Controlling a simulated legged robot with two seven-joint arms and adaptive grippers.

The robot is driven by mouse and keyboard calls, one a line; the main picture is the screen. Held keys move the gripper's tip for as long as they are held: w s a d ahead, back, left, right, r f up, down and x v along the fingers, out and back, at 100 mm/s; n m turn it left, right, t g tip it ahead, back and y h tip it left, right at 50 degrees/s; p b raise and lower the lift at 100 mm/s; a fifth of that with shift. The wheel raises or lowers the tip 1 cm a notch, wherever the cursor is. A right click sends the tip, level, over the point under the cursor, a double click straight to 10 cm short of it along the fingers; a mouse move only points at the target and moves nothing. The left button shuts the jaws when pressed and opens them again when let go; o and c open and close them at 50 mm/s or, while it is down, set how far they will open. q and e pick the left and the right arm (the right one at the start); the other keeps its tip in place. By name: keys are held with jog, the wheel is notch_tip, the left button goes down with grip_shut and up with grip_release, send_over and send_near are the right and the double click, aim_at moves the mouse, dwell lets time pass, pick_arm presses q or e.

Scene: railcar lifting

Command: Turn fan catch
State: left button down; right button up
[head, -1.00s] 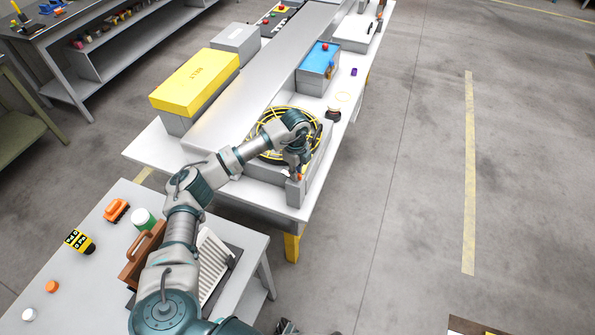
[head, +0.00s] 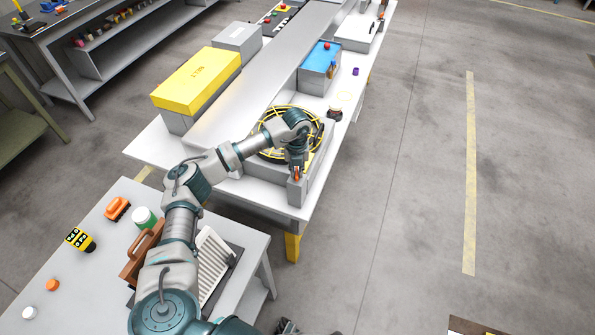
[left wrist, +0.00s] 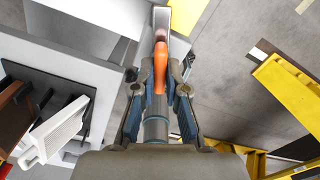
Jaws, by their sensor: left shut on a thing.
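The fan (head: 272,121) has a black body and a yellow wire guard, and it sits in a grey housing at the near end of the long workbench. My left arm crosses over it and hides part of it. The orange catch (head: 297,174) is at the near right corner of the housing, on a grey block (head: 297,192). My left gripper (head: 297,167) points down at it. In the left wrist view, the two fingers of my left gripper (left wrist: 160,76) are closed on the orange catch (left wrist: 161,58). My right gripper is not in view.
A yellow box (head: 196,78) and a blue-topped box (head: 320,58) stand farther along the bench. A small side table (head: 105,225) at the lower left holds a brown toolbox, a white slatted piece and small items.

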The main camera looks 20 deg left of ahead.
aim_at(297, 169)
pick_arm(q)
jog(key=shift+w+a+m, duration=0.15)
jog(key=shift+m, duration=1.05)
jog(key=shift+r+m, duration=0.1)
jog(key=shift+m, duration=0.9)
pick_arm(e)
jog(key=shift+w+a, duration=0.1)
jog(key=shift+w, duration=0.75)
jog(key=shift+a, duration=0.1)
pick_arm(q)
jog(key=c, duration=1.4)
grip_release()
jog(key=shift+c, duration=0.2)
jog(key=shift+o, duration=1.2)
jog(key=shift+w, duration=0.1)
jog(key=shift+f, duration=0.25)
jog(key=shift+r, duration=0.3)
notch_tip(297, 169, up, 11)
jog(key=shift+w+r+b, duration=0.15)
jog(key=shift+b, duration=0.15)
